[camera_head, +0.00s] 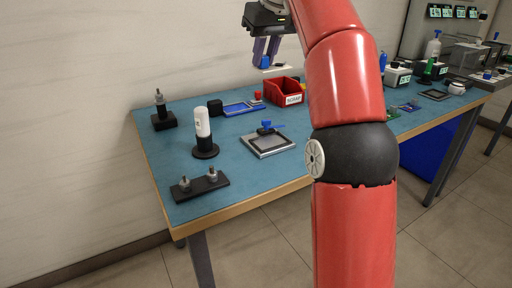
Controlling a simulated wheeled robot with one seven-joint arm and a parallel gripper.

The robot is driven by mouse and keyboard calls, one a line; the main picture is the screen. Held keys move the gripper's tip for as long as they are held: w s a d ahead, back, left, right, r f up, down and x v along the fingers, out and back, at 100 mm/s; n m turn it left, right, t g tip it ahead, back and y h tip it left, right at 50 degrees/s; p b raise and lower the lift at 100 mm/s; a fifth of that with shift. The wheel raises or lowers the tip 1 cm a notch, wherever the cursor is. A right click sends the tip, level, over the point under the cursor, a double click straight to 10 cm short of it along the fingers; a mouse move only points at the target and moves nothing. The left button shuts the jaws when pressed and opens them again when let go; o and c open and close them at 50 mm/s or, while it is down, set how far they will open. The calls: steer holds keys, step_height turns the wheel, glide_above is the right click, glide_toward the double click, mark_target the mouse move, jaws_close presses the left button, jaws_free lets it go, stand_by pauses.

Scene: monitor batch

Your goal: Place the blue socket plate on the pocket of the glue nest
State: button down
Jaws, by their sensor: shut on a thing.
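My gripper (266,53) is high over the back of the blue workbench, at the top centre. Its fingers are shut on a small thin plate (274,68), which looks whitish with a bit of blue between the fingertips. I take it to be the blue socket plate, but it is small and partly hidden by the fingers. A grey square fixture with a dark middle and a blue-handled part on top, probably the glue nest (259,151), lies on the bench below and in front. The plate is well above the bench and apart from the fixture.
A red bin (279,97) with a label stands behind the fixture. A blue-edged tray (236,113) lies left of the bin. My red arm hides the bench's middle.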

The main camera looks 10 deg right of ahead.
step_height(320, 180, down, 15)
steer(key=b, duration=0.7)
steer(key=shift+d+r+b, duration=0.1)
steer(key=shift+r+b, duration=0.1)
steer(key=shift+b, duration=0.2)
steer(key=shift+f+b, duration=0.85)
steer(key=shift+f, duration=1.6)
steer(key=shift+f, duration=0.15)
steer(key=c, duration=1.3)
jaws_free()
steer(key=p+v, duration=0.3)
steer(key=v, duration=0.9)
steer(key=shift+p, duration=0.3)
